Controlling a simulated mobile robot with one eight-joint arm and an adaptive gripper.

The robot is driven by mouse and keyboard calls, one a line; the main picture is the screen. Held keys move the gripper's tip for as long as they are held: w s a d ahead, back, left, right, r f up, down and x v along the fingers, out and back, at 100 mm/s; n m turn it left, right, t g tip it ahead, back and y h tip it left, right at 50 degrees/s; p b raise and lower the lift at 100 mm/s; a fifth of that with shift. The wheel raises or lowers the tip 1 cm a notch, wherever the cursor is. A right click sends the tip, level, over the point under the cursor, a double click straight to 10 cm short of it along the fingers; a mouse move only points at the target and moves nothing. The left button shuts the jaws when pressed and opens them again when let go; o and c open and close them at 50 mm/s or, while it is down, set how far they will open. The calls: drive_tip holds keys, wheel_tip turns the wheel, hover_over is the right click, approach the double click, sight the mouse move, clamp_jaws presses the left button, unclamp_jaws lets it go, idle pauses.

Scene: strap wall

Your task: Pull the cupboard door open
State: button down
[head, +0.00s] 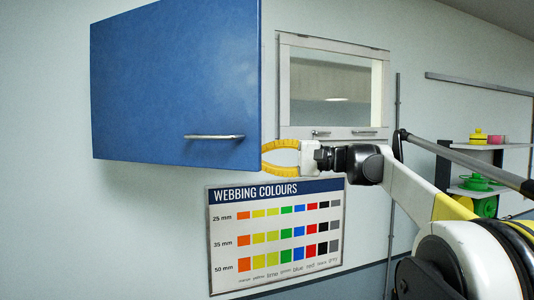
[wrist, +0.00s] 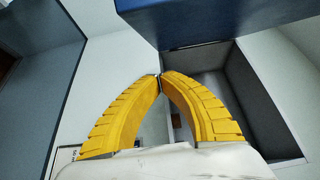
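The blue cupboard door (head: 175,85) fills the upper left of the head view. It stands swung partly out from the wall, its right edge nearer to me. A metal bar handle (head: 214,136) is low on its face near that edge. A blue surface, likely the door (wrist: 190,20), lies above the tips. Whether the tips touch it I cannot tell. The handle is not in the wrist view.
A grey box-like recess (wrist: 205,70), likely the cupboard's inside, lies beyond the fingers. A white-framed glazed unit (head: 333,85) is on the wall at right. A webbing colour chart (head: 240,200) hangs below. Shelves with coloured dishes (head: 478,183) stand at far right.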

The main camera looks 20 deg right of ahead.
sight(231, 159)
drive_tip(key=a, duration=0.2)
drive_tip(key=a+p, duration=0.1)
drive_tip(key=a, duration=0.1)
drive_tip(key=a+p, duration=0.1)
drive_tip(key=a, duration=0.2)
drive_tip(key=shift+s+r, duration=0.1)
drive_tip(key=shift+s, duration=0.25)
drive_tip(key=shift+w, duration=0.3)
drive_tip(key=shift+s, duration=0.1)
drive_tip(key=shift+s, duration=0.1)
drive_tip(key=shift+s, duration=0.1)
